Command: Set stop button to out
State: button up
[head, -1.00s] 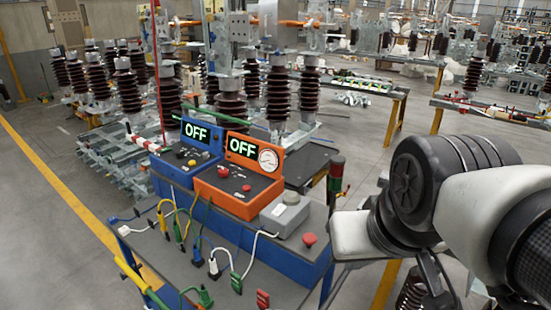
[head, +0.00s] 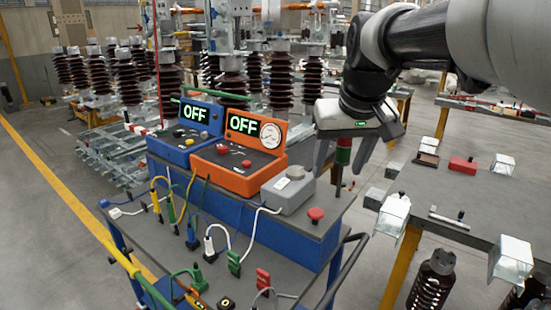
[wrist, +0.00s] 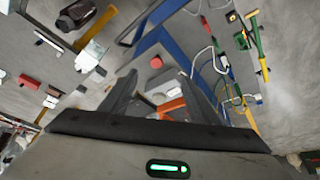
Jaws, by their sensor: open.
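A red mushroom-shaped button (head: 316,214) sits at the right end of the blue console's grey top. It also shows in the wrist view (wrist: 156,62), just beyond and between my fingertips. Whether it is pressed in or out is too small to tell. My gripper (head: 345,172) points down, above and behind the button in the head view, apart from it. Its fingers are open with nothing between them. An orange box (head: 240,180) reading OFF carries smaller red buttons (head: 246,163) and a round gauge.
A grey box (head: 288,194) with a knob stands close left of the red button. A blue box (head: 184,152) also reads OFF. Cables and plugs hang at the cart's front. A signal light (head: 343,155) stands behind my gripper. A table (head: 440,200) with several parts is at the right.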

jog(key=b, duration=0.3)
send_near(316, 212)
jog(key=b+x, duration=0.3)
jog(key=x, duration=0.4)
jog(key=shift+w+f, duration=0.15)
jog(key=shift+f, duration=0.15)
